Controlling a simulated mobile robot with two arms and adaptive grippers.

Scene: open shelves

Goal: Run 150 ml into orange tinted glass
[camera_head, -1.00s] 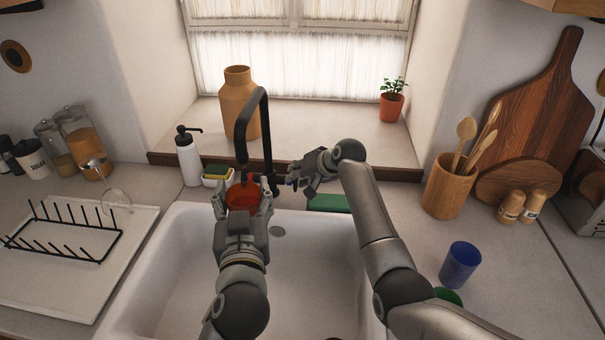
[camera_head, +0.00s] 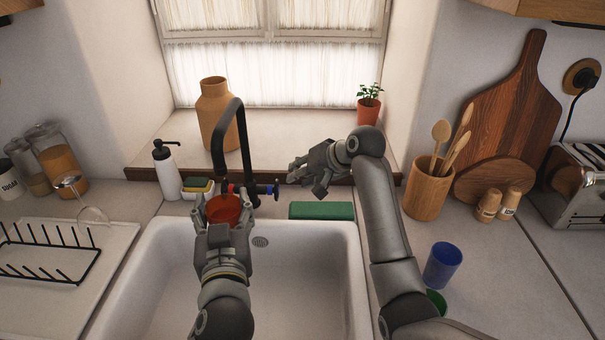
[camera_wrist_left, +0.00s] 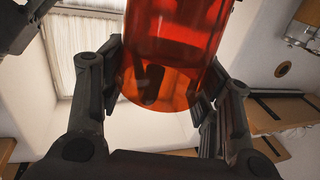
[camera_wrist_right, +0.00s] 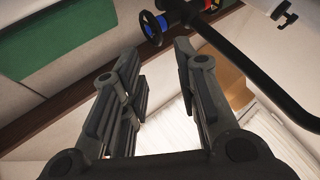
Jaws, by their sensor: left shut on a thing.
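The orange tinted glass (camera_head: 224,209) is held over the sink, below the end of the black tap's spout (camera_head: 218,168). My left gripper (camera_head: 224,212) is shut around it; the left wrist view shows the glass (camera_wrist_left: 175,45) between the fingers. I cannot tell from its tint whether it holds water, and I make out no stream. The tap has a red handle (camera_head: 231,188) and a blue-marked handle (camera_head: 270,190). My right gripper (camera_head: 298,174) is open and empty, just right of the blue-marked handle. In the right wrist view this handle (camera_wrist_right: 152,28) lies beyond the fingertips, apart from them.
A green sponge-like block (camera_head: 321,210) lies behind the sink (camera_head: 180,290). A soap bottle (camera_head: 167,170) and a small sponge holder (camera_head: 198,188) stand left of the tap. A blue cup (camera_head: 442,264) and a partly hidden green cup (camera_head: 436,300) stand on the right counter.

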